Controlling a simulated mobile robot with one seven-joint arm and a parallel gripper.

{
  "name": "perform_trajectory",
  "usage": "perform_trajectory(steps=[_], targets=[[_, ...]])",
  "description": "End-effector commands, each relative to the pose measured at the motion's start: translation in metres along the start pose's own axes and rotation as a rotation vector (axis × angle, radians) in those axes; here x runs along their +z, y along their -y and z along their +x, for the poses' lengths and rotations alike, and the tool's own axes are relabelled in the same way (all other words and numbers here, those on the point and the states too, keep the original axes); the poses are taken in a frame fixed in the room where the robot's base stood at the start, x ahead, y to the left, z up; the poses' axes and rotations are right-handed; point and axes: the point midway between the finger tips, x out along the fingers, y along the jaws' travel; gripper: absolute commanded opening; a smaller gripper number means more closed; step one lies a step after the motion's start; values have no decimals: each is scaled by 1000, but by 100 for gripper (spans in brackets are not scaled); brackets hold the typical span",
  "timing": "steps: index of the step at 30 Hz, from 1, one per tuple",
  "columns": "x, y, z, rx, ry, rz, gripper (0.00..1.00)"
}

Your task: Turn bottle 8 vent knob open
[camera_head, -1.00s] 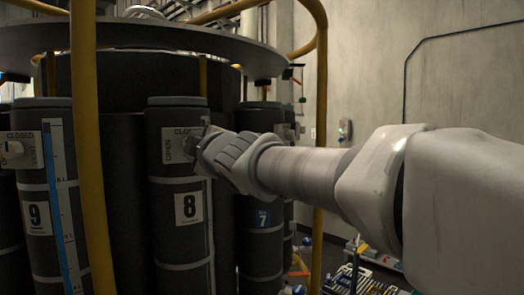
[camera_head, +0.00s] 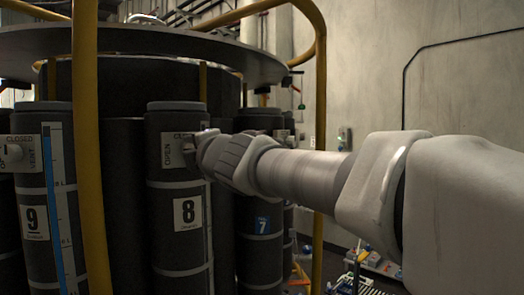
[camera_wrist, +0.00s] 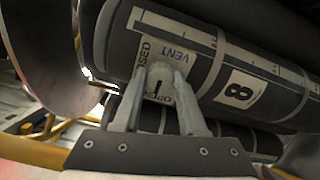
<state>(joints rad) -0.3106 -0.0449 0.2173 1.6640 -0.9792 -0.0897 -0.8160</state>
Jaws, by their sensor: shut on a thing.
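Bottle 8 (camera_head: 188,240) is a dark upright cylinder with a white "8" label, also seen tilted in the wrist view (camera_wrist: 262,76). Its white vent plate (camera_head: 171,150) carries CLOSED and OPEN wording, and VENT shows in the wrist view. The pale round vent knob (camera_wrist: 159,74) sits on that plate. My gripper (camera_wrist: 160,90) has its two fingers on either side of the knob and is shut on it. In the head view my gripper (camera_head: 203,150) covers the knob. I cannot tell exactly where the knob points.
Bottle 9 (camera_head: 38,255) stands to the left with its own vent knob (camera_head: 12,153). Bottle 7 (camera_head: 262,255) stands close on the right. A yellow rail (camera_head: 86,120) runs in front, and a round plate (camera_head: 140,40) overhangs the bottles. Tools lie low on the right.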

Motion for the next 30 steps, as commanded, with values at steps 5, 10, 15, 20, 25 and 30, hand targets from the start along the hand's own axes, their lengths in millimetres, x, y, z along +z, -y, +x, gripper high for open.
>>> perform_trajectory(steps=[5, 10, 15, 20, 25, 30], targets=[[0, 0, 0, 0, 0, -9, 0], [0, 0, 0, 0, 0, -9, 0], [0, 0, 0, 0, 0, -9, 58], [0, 0, 0, 0, 0, -8, 72], [0, 0, 0, 0, 0, -7, 72], [0, -1, -7, 1, 0, -7, 72]])
